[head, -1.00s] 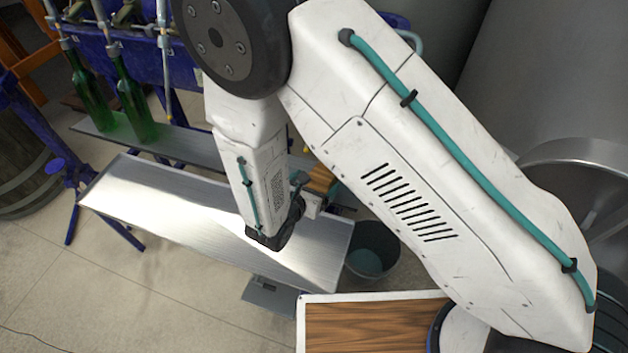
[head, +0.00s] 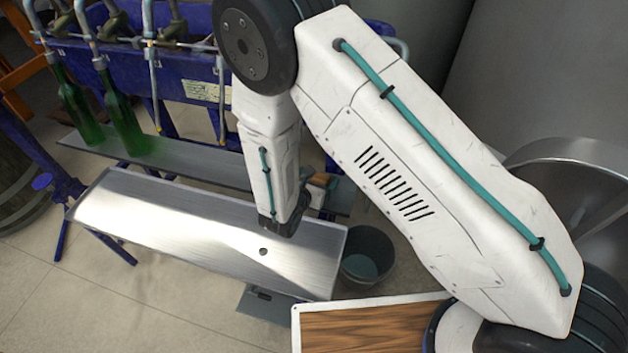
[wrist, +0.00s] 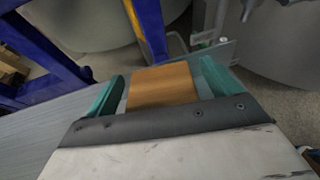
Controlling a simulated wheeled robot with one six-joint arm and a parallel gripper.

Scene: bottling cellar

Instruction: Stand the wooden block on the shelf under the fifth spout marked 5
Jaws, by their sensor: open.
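The wooden block (wrist: 163,86) is a light brown piece between the two teal fingers of my gripper (wrist: 160,88) in the wrist view. The fingers are open, and a gap shows on each side of the block. In the head view the block (head: 321,180) shows in part beside my gripper (head: 318,195), at the right end of the grey shelf (head: 205,163). Its underside is hidden, so I cannot tell how it rests. Several spouts (head: 151,85) hang above the shelf at left. My arm hides the rack's right part, and no number 5 is readable.
Two green bottles (head: 122,112) (head: 75,110) stand on the shelf's left part. A shiny metal tray (head: 150,215) lies in front. A grey bucket (head: 368,258) stands right of it, near a wood-topped surface (head: 370,328). A barrel (head: 22,190) is at far left.

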